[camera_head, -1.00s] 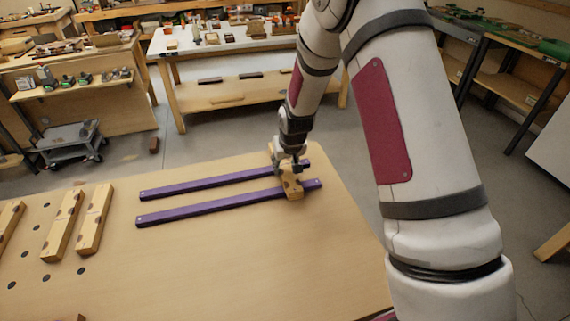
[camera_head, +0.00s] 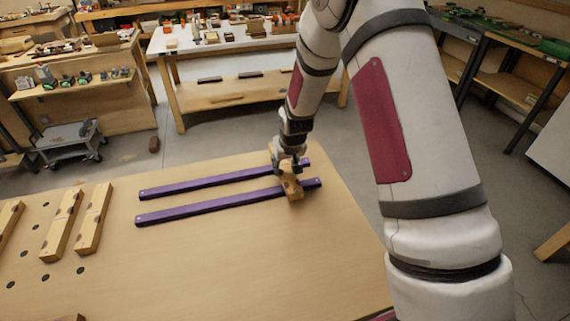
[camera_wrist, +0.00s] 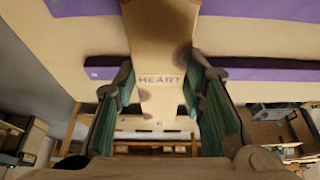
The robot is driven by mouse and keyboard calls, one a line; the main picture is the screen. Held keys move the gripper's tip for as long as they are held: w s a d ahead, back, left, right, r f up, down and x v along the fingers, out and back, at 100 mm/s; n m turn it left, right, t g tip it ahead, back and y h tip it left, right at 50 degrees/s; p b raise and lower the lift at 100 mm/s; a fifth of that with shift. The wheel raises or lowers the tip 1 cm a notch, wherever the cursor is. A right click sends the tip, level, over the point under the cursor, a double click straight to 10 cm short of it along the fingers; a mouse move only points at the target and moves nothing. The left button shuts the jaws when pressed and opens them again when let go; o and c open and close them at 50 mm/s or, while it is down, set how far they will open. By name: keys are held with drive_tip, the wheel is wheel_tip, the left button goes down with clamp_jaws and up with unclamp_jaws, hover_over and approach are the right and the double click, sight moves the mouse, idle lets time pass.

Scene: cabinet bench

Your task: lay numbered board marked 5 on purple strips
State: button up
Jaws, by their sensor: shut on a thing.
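Two purple strips, a far one (camera_head: 215,182) and a near one (camera_head: 215,207), lie roughly parallel on the wooden bench. My gripper (camera_head: 289,165) is over their right ends, shut on a wooden board (camera_head: 292,188) with dark patches. The board lies crosswise over both strips; I cannot tell whether it touches them. In the wrist view my gripper (camera_wrist: 160,75) has its green fingers on either side of the board (camera_wrist: 155,48), which reads "HEART". No number 5 is legible. One strip (camera_wrist: 275,73) passes behind the board and fingers.
Several similar wooden boards (camera_head: 93,218) lie at the bench's left, beside dark round holes (camera_head: 45,278). The bench (camera_head: 230,265) is clear in front of the strips. A white-topped table (camera_head: 225,40) stands beyond, across the floor.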

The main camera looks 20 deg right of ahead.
drive_tip(key=shift+f+b, duration=0.4)
drive_tip(key=shift+f, duration=0.45)
idle(1.6)
drive_tip(key=o, duration=1.3)
drive_tip(key=shift+r+p, duration=1.45)
drive_tip(key=shift+r, duration=2.55)
